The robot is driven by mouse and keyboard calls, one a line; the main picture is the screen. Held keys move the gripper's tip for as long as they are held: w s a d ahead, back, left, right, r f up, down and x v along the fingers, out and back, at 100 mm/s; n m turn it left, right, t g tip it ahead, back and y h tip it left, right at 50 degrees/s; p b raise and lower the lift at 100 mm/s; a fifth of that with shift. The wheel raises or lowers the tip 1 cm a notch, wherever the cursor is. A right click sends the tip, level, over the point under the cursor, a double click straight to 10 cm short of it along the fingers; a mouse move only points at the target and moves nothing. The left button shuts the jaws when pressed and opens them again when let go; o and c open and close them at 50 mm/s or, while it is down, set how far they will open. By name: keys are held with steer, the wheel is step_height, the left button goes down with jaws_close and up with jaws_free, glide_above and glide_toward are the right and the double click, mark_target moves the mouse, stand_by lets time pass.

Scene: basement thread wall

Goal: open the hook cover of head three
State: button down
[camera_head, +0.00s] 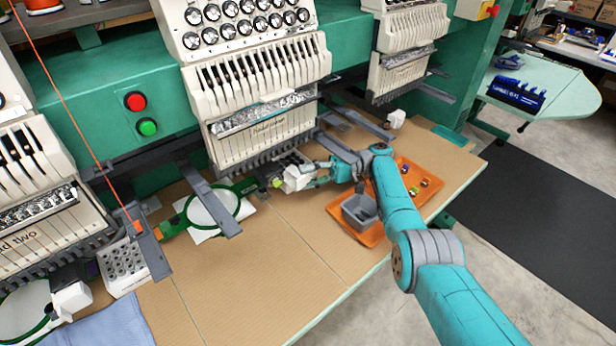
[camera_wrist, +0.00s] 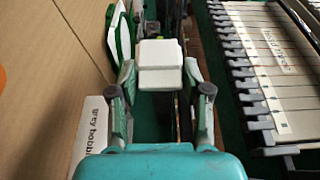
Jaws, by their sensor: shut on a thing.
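The hook cover of head three (camera_head: 296,179) is a small white block below the lettered head three (camera_head: 260,117), near the front of the machine arm. It also shows in the wrist view as a white, box-like cover (camera_wrist: 160,62). My gripper (camera_head: 313,174) reaches it from the right and is shut on it. In the wrist view my gripper's fingers (camera_wrist: 160,82) stand on either side of the cover. How far the cover is turned I cannot tell. Head three's label plate (camera_wrist: 278,42) shows at the right of the wrist view.
An orange tray (camera_head: 370,238) with a grey bin (camera_head: 359,212) and small spools lies right of the cover. A green hoop (camera_head: 214,207) lies left of it. A labelled white card (camera_wrist: 90,132) is near my left finger. The front tabletop (camera_head: 290,270) is clear.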

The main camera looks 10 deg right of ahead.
steer(key=shift+f, duration=0.1)
steer(key=c, duration=0.9)
jaws_free()
steer(key=shift+s+m+t, duration=0.25)
steer(key=shift+m+t, duration=0.15)
steer(key=shift+t, duration=0.2)
